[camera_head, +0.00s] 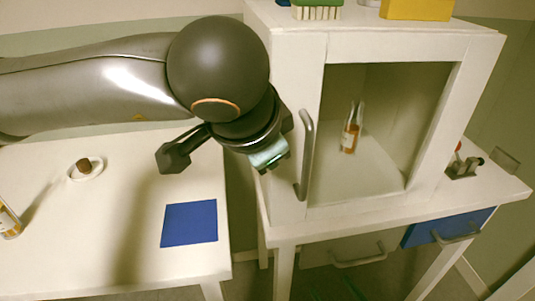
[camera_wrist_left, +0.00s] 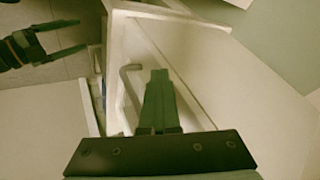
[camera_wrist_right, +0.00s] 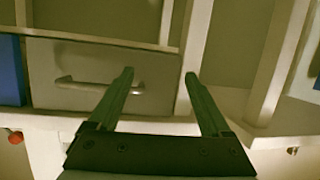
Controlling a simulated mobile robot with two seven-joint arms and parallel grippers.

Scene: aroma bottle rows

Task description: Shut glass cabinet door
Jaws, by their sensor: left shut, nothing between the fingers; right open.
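The white cabinet (camera_head: 287,40) has a glass door (camera_head: 385,90) with a grey bar handle (camera_head: 306,155) on its left side. In the head view the door lies flush or nearly flush with the front; I cannot tell whether a thin gap remains. My left gripper (camera_head: 268,155) is shut and empty, just left of the handle. In the left wrist view its fingers (camera_wrist_left: 158,75) are together beside the handle (camera_wrist_left: 130,90); contact is unclear. My right gripper (camera_wrist_right: 159,76) is open and empty, facing the grey drawer (camera_wrist_right: 100,75). It also shows in the left wrist view (camera_wrist_left: 80,35).
An amber bottle (camera_head: 350,138) stands inside the cabinet behind the glass. A blue mat (camera_head: 190,223) and a small saucer (camera_head: 97,166) lie on the left table. The blue drawer (camera_head: 450,228) and grey drawer are below the cabinet. A floor gap separates the tables.

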